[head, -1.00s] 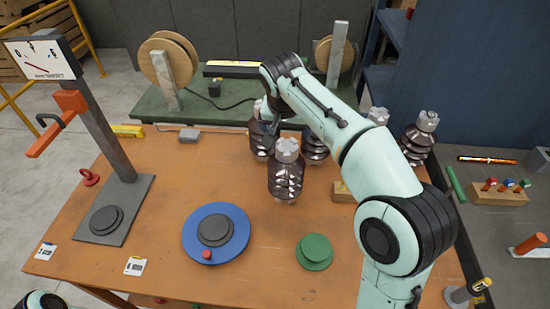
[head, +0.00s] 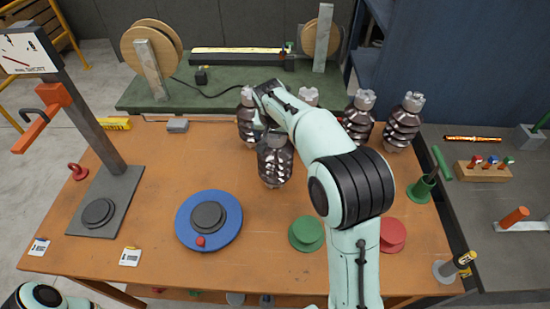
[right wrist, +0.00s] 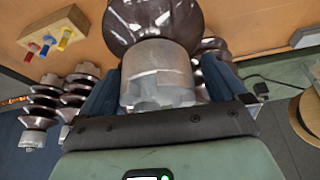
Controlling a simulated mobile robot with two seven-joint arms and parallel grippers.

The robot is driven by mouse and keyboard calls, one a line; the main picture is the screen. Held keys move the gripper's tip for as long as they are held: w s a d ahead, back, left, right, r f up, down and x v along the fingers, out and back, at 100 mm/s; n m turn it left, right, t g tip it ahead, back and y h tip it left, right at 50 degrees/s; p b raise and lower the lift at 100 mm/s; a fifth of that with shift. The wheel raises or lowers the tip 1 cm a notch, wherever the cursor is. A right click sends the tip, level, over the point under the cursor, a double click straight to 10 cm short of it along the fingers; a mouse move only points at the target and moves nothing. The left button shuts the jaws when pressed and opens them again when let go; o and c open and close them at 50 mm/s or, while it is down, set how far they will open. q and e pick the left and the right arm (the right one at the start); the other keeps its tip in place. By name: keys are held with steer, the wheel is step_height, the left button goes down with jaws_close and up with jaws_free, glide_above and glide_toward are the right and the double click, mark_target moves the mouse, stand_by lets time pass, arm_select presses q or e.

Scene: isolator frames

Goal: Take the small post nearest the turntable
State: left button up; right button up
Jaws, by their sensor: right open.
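The small post nearest the turntable is a dark brown, ribbed insulator (head: 275,163) standing upright on the wooden table. The turntable (head: 232,238) is a blue disc with a grey centre and a red knob, to its lower left. My right gripper (head: 266,127) is over the top of this post and hides its cap in the head view. In the right wrist view its open jaws (right wrist: 157,88) stand on either side of the grey metal cap (right wrist: 157,62); whether they touch it is unclear. My left gripper is out of view.
Similar posts stand close behind (head: 246,125) and to the right (head: 402,125). A green disc (head: 306,233) and a red disc (head: 393,234) lie in front. A gauge stand (head: 110,205) is at left.

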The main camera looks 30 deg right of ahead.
steer(key=shift+f, duration=0.2)
steer(key=shift+s, duration=0.1)
steer(key=shift+r, duration=0.1)
steer(key=c, duration=0.4)
jaws_close()
steer(key=shift+w+d+r, duration=0.1)
steer(key=shift+w+r, duration=0.1)
steer(key=shift+r, duration=0.1)
